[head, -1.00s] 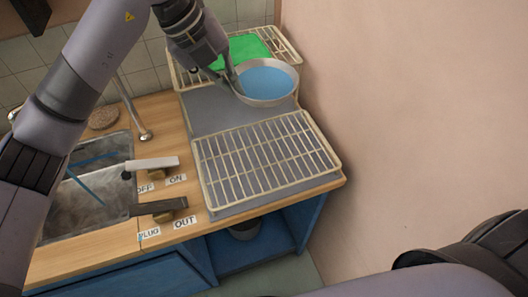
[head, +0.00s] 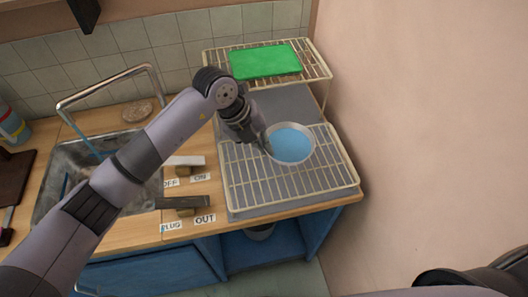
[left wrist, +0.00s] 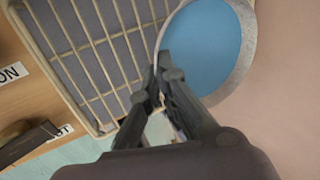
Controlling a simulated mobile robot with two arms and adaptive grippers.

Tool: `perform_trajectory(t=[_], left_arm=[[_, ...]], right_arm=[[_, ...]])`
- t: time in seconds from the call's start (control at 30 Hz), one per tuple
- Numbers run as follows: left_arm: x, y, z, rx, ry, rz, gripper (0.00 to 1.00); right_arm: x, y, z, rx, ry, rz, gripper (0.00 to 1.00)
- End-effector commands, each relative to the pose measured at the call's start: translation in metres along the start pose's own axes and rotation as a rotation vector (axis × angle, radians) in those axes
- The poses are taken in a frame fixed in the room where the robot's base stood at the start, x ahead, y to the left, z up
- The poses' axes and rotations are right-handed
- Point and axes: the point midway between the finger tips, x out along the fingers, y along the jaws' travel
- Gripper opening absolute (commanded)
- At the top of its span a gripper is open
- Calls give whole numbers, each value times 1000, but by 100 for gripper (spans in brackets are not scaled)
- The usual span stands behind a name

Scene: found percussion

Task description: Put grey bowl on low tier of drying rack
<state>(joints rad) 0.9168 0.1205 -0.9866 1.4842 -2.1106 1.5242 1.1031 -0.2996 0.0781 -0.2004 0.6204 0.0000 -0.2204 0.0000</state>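The grey bowl (head: 291,145), blue inside, is over the back right part of the drying rack's low tier (head: 243,185). It looks roughly level; I cannot tell whether it touches the wires. My left gripper (head: 265,146) is shut on the bowl's left rim. In the left wrist view the fingertips (left wrist: 160,82) close on the rim of the bowl (left wrist: 205,45), with the low tier's wires (left wrist: 90,45) beside it. My right gripper is out of view; only part of my right arm shows at the lower right.
The rack's upper tier (head: 315,73) at the back holds a green board (head: 265,61). A sink (head: 62,185) with a faucet (head: 105,84) and labelled levers (head: 183,202) lie to the left. A pink wall (head: 430,130) stands close on the right. The low tier's front is bare.

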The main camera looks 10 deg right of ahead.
Motion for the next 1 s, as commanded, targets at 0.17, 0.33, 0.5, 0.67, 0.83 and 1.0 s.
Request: perform_trajectory(t=[0.17, 0.33, 0.5, 0.67, 0.83, 1.0], left_arm=[[20, 8, -1, -3, 4, 0, 0], [36, 15, -1, 0, 0, -2, 0], [36, 15, 0, 2, 0, -2, 0], [39, 17, 0, 1, 0, -2, 0], [39, 17, -1, 0, 1, 1, 13], [39, 17, -1, 0, 1, 1, 24]], right_arm=[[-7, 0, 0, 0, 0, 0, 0], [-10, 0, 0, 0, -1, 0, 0], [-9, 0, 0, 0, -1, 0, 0], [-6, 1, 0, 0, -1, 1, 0], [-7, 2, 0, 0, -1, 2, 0], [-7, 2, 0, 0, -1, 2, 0]])
